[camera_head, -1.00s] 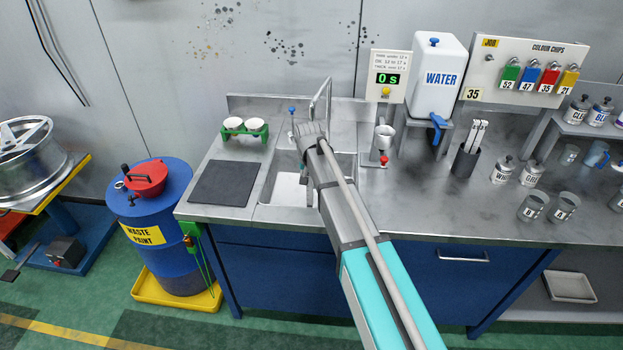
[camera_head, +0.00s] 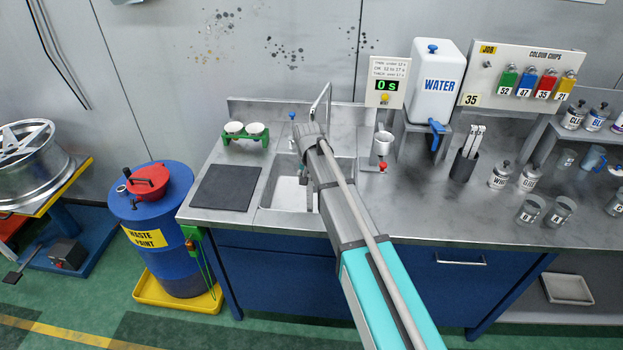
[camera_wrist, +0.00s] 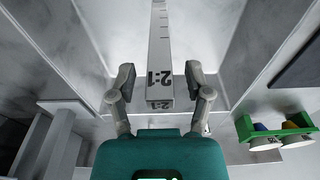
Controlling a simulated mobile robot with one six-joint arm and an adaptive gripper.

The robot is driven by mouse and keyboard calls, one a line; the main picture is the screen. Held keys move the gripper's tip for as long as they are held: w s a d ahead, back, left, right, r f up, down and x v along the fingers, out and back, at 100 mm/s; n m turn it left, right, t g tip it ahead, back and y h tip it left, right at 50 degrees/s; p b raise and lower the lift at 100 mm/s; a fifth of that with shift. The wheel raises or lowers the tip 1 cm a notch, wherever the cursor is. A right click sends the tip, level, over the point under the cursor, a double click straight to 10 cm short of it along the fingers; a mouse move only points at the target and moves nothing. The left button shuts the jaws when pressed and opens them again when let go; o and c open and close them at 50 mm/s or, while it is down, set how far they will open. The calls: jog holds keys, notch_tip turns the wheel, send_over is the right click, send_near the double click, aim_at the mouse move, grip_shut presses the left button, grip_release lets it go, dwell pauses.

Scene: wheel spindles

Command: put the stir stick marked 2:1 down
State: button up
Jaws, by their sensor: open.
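The stir stick marked 2:1 (camera_wrist: 160,60) is pale grey with black marks along it. In the wrist view it runs from the top edge down to between my fingers, its marked end nearest me. My gripper (camera_wrist: 158,76) is open, with a finger on each side of the stick and a visible gap at both. The sink (camera_head: 285,192) lies below my arm in the head view. My arm hides most of the gripper and stick there. I cannot tell exactly what the stick's far end rests on.
A dark mat (camera_head: 227,188) and a green holder with white cups (camera_head: 245,138) are left of the sink.

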notch_tip(320, 180, up, 10)
jog(key=s+p, duration=0.1)
jog(key=p, duration=0.8)
jog(key=shift+s, duration=0.15)
dwell(0.7)
jog(key=s+d+g, duration=0.1)
jog(key=s+d, duration=2.1)
jog(key=d, duration=0.1)
jog(key=shift+s+d, duration=0.35)
jog(key=shift+d, duration=0.05)
